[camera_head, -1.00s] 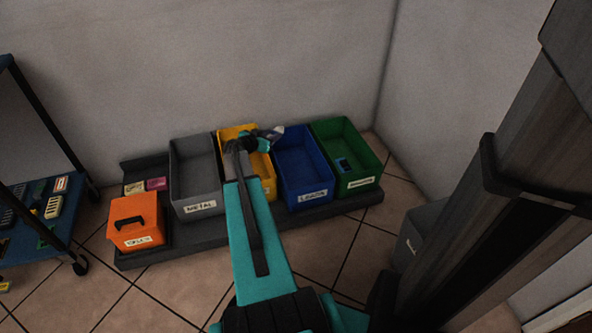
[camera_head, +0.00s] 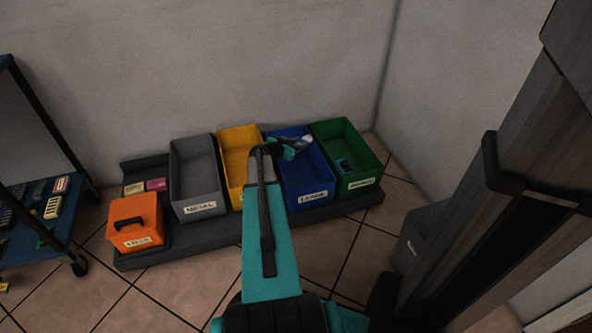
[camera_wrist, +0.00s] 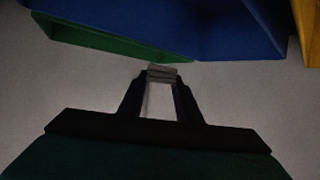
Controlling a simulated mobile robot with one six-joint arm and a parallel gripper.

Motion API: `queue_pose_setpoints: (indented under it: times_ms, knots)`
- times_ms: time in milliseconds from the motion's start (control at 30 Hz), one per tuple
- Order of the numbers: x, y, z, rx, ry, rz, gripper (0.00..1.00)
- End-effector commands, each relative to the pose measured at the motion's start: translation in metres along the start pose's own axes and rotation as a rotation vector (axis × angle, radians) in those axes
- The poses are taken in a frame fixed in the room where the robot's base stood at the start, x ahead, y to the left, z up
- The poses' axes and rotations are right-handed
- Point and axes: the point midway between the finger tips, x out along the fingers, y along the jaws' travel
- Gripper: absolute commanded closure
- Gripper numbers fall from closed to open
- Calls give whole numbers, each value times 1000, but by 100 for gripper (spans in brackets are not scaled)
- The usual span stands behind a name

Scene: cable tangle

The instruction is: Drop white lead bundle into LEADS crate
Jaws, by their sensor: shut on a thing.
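My gripper (camera_head: 298,142) is at the end of my teal arm, over the far part of the blue LEADS crate (camera_head: 306,177). In the wrist view my gripper (camera_wrist: 162,78) is shut on a small pale piece, the white lead bundle (camera_wrist: 162,70), at its fingertips. In the head view the bundle is hard to tell from the gripper. The blue crate also shows at the top of the wrist view (camera_wrist: 235,30). My arm hides part of its left side; the visible inside looks empty.
A yellow crate (camera_head: 232,143) stands left of the blue one and a green crate (camera_head: 360,167) right of it, with a small dark blue item inside. The grey METAL crate (camera_head: 196,180) and an orange box (camera_head: 135,218) stand further left. A blue shelf cart (camera_head: 70,225) is at the left edge.

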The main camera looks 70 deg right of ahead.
Motion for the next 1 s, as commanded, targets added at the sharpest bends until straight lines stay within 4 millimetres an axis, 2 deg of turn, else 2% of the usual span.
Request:
queue_pose_setpoints:
  times_ms: [633,1000]
  knots:
    - [20,0,45,-1,-1,0,93]
    - [22,0,52,0,1,0,93]
